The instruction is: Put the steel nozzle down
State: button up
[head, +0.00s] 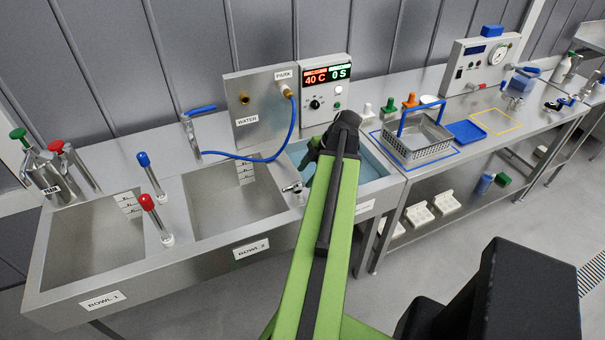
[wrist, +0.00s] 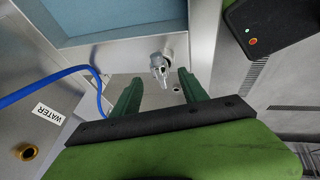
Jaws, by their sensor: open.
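The steel nozzle (head: 293,188) rests on the steel ledge between bowl 2 and the blue-lined basin. In the wrist view the nozzle (wrist: 160,66) lies just beyond the fingertips, roughly centred between them. My gripper (wrist: 160,78) is open, with its two green fingers apart and nothing visibly held. In the head view my gripper (head: 308,168) is partly hidden by my own arm, close above the ledge. Whether a finger touches the nozzle cannot be told.
Bowl 2 (head: 213,232) opens left of the ledge, and the blue-lined basin (head: 372,168) right of it. A blue hose (head: 285,150) loops behind, below the WATER panel (head: 243,125). A red-topped probe (head: 155,215) stands between the bowls. A wire basket (head: 405,150) stands farther right.

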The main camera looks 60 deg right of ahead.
jog(key=p+v, duration=0.5)
jog(key=v, duration=0.3)
